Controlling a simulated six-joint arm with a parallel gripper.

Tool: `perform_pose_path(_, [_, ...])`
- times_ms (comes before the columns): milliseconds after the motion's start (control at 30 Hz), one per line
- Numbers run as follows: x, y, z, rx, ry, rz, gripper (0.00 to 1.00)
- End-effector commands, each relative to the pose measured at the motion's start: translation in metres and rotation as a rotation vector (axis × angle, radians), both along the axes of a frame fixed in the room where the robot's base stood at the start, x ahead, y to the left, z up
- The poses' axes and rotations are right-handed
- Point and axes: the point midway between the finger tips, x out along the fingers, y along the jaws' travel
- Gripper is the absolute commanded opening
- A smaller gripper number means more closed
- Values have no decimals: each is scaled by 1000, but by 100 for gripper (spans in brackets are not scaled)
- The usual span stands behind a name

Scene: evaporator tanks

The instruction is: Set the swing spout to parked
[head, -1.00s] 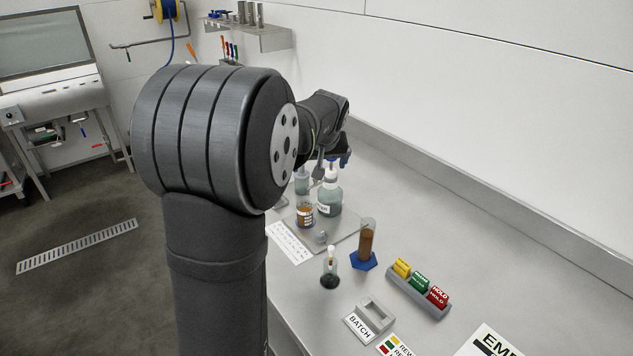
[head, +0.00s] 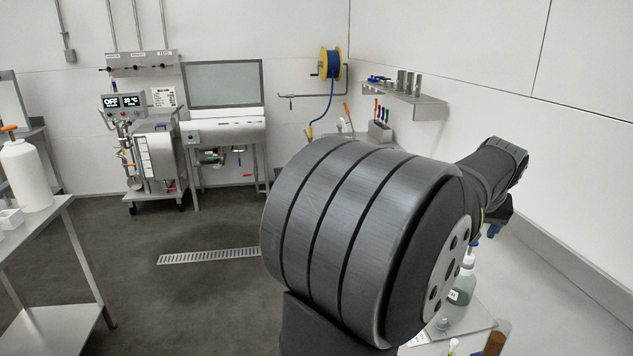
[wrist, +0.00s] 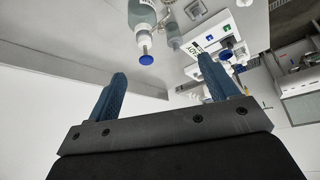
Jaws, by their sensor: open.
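I cannot pick out the swing spout for certain in either view. A wheeled steel tank unit (head: 155,155) with pipes, valves and a lit display (head: 123,101) stands at the back left of the head view. A steel basin unit (head: 222,130) with a grey panel stands beside it. My gripper (wrist: 162,65) shows in the wrist view with two blue fingers spread apart and nothing between them. In the head view it is at the far right over the bench, mostly hidden behind my arm, well away from the tank unit.
A bottle with a blue cap (wrist: 143,12) and a white device with a READY label (wrist: 215,38) lie beyond my fingers. A side table (head: 30,225) with a white bottle (head: 25,172) stands at left. The floor around the drain grate (head: 208,256) is clear.

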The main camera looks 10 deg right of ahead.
Motion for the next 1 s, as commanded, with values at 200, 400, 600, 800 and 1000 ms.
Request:
perform_pose_path(200, [3, 0, -3, -2, -6, -1, 35])
perform_pose_path(400, [35, 4, -32, -46, -97, -27, 35])
perform_pose_path(600, [78, 14, -74, -125, -255, -103, 35])
perform_pose_path(800, [100, 29, -111, -214, -397, -206, 35])
perform_pose_path(1000, [100, 47, -140, -322, -515, -319, 35])
